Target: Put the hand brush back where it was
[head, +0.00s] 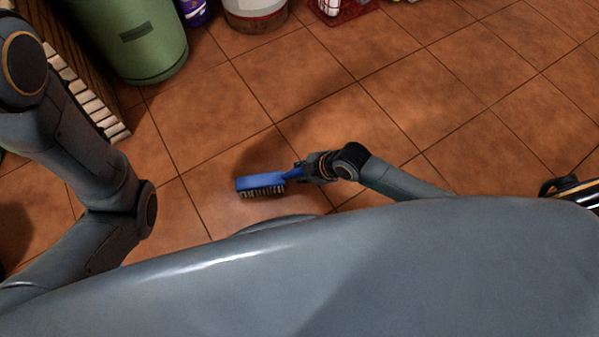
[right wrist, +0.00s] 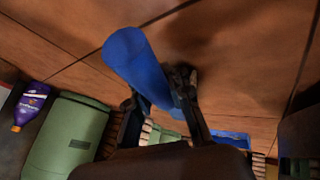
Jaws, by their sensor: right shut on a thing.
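A blue hand brush (head: 261,184) with dark bristles shows in the middle of the head view, above the tiled floor. My right gripper (head: 306,171) is shut on its handle, and the bristles face down in the picture. In the right wrist view the blue brush (right wrist: 135,62) runs up and to the left from between the fingers of the right gripper (right wrist: 160,100). My left arm comes in at the left of the head view, but its gripper is out of view.
A green bin (head: 135,45) stands at the upper left, beside a slatted wooden piece (head: 88,95). A purple bottle (head: 194,12), a white and brown bucket (head: 256,14) and a red basket (head: 343,10) stand along the top. The tiled floor (head: 450,90) at the right is clear.

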